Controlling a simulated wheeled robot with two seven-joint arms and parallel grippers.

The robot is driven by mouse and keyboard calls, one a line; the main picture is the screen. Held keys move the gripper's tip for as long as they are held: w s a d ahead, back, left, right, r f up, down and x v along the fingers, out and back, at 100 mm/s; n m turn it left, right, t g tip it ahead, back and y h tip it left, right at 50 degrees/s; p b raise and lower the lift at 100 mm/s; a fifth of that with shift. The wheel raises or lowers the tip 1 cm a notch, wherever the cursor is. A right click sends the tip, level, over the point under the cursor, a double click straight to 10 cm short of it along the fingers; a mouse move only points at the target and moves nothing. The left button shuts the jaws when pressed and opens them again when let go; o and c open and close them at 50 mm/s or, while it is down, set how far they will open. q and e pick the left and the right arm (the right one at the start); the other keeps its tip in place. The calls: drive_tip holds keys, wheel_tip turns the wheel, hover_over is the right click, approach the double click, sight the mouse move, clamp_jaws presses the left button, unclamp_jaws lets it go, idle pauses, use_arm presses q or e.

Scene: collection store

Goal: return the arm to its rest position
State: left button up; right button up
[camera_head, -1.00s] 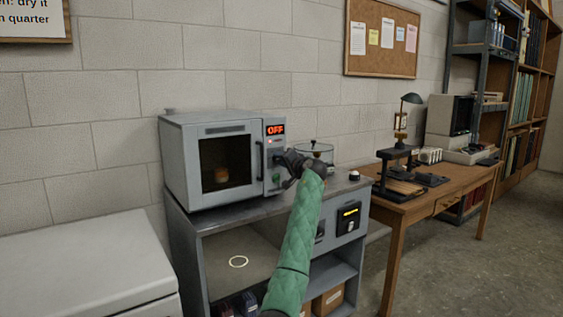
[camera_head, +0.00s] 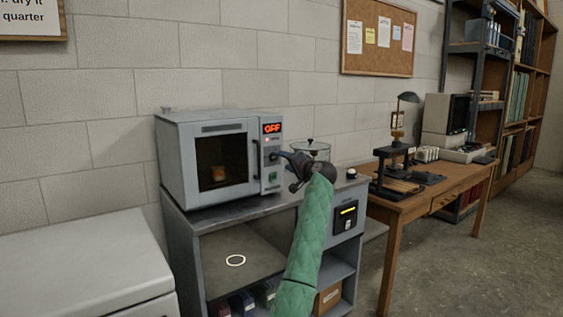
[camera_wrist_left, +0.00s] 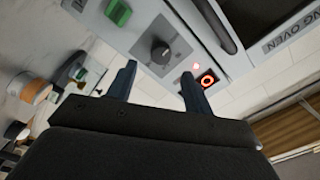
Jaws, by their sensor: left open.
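My left arm (camera_head: 306,240), in a green quilted sleeve, reaches up from the bottom of the head view. My left gripper (camera_head: 287,164) is just right of the oven's control panel, and it looks apart from it. In the left wrist view the left gripper (camera_wrist_left: 157,85) has its two dark fingers spread with nothing between them. The oven (camera_head: 205,160) is grey with its door shut, a small orange-brown item behind the glass, and a lit red OFF display (camera_head: 272,128). A dark knob (camera_wrist_left: 160,53) and a green button (camera_wrist_left: 118,12) show on its panel. My right gripper is not in view.
The oven stands on a grey cabinet (camera_head: 182,235) with open shelves. A glass jar (camera_head: 312,150) stands behind my gripper. A wooden desk (camera_head: 415,205) with equipment is to the right, a white chest (camera_head: 70,255) to the left. Open floor (camera_head: 500,240) lies at the right.

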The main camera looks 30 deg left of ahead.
use_arm(q)
drive_tip(key=shift+v, duration=1)
